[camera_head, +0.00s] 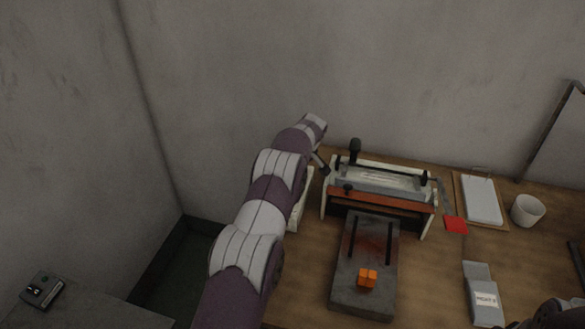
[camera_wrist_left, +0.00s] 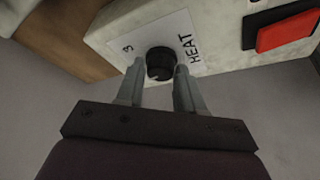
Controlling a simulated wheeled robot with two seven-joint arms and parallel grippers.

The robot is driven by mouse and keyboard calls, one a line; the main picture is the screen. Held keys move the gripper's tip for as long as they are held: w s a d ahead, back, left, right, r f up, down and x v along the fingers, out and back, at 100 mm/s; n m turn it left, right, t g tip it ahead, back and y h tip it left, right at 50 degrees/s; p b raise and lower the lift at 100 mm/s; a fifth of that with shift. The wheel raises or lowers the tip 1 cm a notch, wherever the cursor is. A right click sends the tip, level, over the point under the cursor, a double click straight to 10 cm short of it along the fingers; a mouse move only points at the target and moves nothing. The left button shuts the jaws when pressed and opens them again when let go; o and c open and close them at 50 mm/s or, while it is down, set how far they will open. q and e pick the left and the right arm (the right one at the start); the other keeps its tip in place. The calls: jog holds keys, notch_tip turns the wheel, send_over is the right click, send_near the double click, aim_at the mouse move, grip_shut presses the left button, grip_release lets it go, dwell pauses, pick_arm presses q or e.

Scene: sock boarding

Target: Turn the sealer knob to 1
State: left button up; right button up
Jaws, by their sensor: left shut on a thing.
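The sealer (camera_head: 378,185) stands at the back of the wooden table against the wall, with a white side box partly hidden behind my left arm. In the left wrist view its pale box (camera_wrist_left: 215,30) carries a white label with "HEAT" and a "3" around a black round knob (camera_wrist_left: 160,62). My left gripper (camera_wrist_left: 161,77) has one finger on each side of the knob and is shut on it. The knob's pointer direction is hard to make out. In the head view the left gripper is hidden behind its arm. A bit of my right arm shows at the bottom right corner; its gripper is not visible.
A red rocker switch (camera_wrist_left: 285,33) sits on the same panel, right of the knob. A grey slab (camera_head: 350,285) with an orange block (camera_head: 367,278) lies before the sealer.

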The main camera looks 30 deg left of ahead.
pick_arm(q)
jog(key=o, duration=1)
jog(key=p+v, duration=0.5)
jog(key=v, duration=0.7)
jog(key=shift+r, duration=0.25)
jog(key=shift+d, duration=0.15)
